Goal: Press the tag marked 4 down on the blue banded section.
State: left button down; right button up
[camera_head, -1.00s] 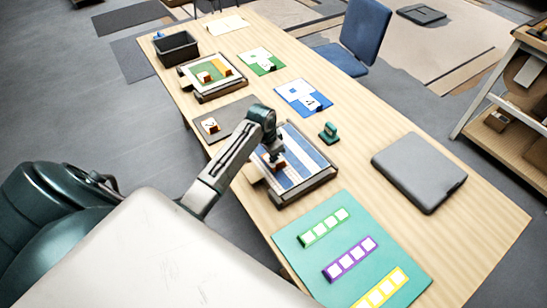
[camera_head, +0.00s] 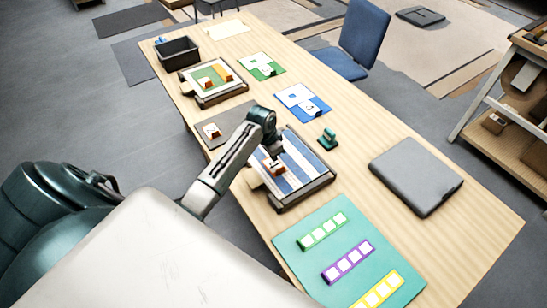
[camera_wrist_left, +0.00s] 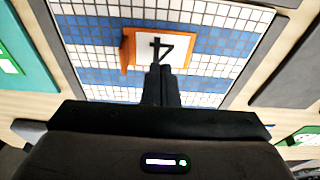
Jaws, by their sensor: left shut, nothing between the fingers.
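The tag marked 4 (camera_wrist_left: 178,48) is an orange block with a white face and a black 4. It lies on the blue and white striped panel (camera_wrist_left: 97,72), over a blue band (camera_wrist_left: 215,38) and seemingly part of the white beside it. The tag also shows small in the head view (camera_head: 272,169), near the panel's left side. My left gripper (camera_wrist_left: 161,70) is shut and empty, its fingertips at the tag's near edge; I cannot tell whether they touch it. In the head view the left gripper (camera_head: 277,157) hides part of the panel. My right gripper is not in view.
A green stamp-like object (camera_head: 328,139) stands beside the panel. A grey closed case (camera_head: 416,174) lies to the right. A teal sheet with coloured strips (camera_head: 300,235) lies in front. A dark mat with another tag (camera_head: 211,131) is behind left, and a black bin (camera_head: 177,53) is farther back.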

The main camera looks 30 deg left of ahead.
pick_arm(q)
jog(key=shift+r+p, duration=1.1)
jog(key=shift+r, duration=1.4)
